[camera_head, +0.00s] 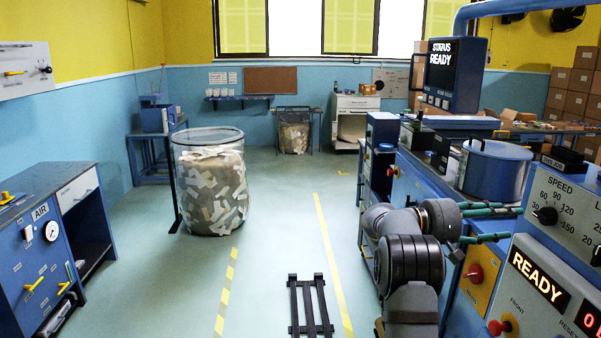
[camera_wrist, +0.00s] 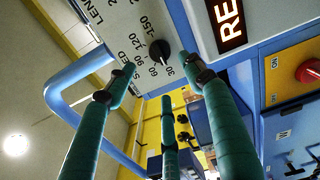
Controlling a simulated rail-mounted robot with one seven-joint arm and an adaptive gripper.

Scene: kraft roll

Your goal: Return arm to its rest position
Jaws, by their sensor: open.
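My gripper (camera_head: 508,222) is at the right in the head view, at the end of my grey and black arm (camera_head: 412,260). Its green fingers point right, toward the control panel (camera_head: 545,265) of the blue machine. In the wrist view, my gripper (camera_wrist: 160,76) shows several green fingers spread apart with nothing between them. The speed knob (camera_wrist: 159,50) and a lit red display (camera_wrist: 231,22) lie beyond the fingertips. I cannot tell whether a finger touches the panel.
A status screen (camera_head: 454,65) reads READY. A clear bin of paper scraps (camera_head: 211,185) stands on the floor at left. A black slatted rack (camera_head: 310,305) lies on the floor. The floor between the yellow lines is otherwise clear.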

